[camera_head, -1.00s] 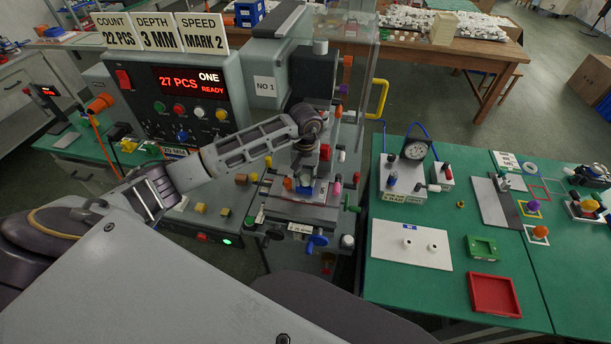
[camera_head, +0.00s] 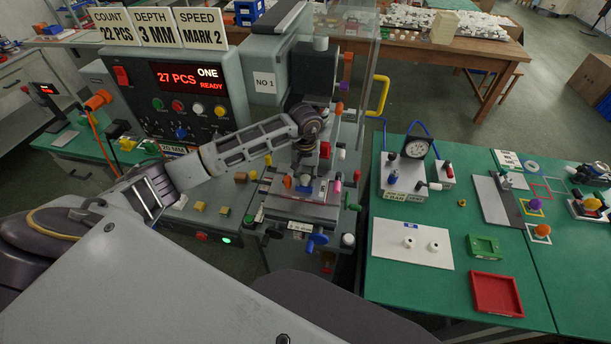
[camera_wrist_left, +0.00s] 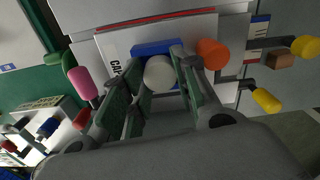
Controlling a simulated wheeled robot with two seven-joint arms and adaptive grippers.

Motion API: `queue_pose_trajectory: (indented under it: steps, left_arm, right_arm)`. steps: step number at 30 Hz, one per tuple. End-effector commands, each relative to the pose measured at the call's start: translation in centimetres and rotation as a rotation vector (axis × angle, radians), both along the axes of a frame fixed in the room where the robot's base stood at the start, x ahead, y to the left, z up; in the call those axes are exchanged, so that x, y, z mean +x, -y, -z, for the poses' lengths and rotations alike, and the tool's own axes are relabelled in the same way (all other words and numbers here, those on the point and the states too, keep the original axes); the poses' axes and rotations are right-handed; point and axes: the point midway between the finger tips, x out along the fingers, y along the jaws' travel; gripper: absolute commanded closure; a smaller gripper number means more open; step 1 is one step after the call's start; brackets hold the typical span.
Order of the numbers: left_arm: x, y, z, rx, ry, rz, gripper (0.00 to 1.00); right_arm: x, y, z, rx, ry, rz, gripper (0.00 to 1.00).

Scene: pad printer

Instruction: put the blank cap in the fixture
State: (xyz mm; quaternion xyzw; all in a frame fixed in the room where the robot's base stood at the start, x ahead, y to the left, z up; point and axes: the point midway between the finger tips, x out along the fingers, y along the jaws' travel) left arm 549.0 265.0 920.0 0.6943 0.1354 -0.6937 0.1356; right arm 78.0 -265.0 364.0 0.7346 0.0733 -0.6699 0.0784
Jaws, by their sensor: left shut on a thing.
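My left gripper (camera_head: 305,170) reaches over the printer's work table, pointing down. In the left wrist view, its two fingers (camera_wrist_left: 160,70) are closed on the white round blank cap (camera_wrist_left: 159,73). The fixture is a blue block (camera_wrist_left: 152,47), seen right behind the cap in that view. In the head view, the blue fixture (camera_head: 304,182) shows just under the fingertips and the cap is hidden. I cannot tell whether the cap touches the fixture. My right gripper is not in view.
An orange knob (camera_wrist_left: 211,53) and a pink knob (camera_wrist_left: 82,84) flank the fixture. The dark printing head (camera_head: 314,70) stands behind my gripper. The green table at right holds a white sheet (camera_head: 385,253) with two white pieces and a red tray (camera_head: 496,294).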

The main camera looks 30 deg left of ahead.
Motion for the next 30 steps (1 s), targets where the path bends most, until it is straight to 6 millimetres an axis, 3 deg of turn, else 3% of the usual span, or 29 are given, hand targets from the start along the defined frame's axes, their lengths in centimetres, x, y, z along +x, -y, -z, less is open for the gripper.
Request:
queue_pose_trajectory:
  steps: [19,20,25,30]
  left_arm:
    - [-0.02,0.01,0.34,0.0,-0.001,0.0,0.8]
    - [-0.02,0.02,0.31,0.0,-0.001,0.0,0.67]
    - [-0.02,0.01,0.27,0.0,-0.001,0.0,0.45]
    - [-0.01,0.0,0.27,0.0,0.0,0.0,0.45]
  right_arm:
    - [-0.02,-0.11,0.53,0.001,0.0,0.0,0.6]
    - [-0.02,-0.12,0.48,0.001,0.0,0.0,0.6]
    - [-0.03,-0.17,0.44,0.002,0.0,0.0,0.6]
    - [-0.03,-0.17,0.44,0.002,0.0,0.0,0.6]
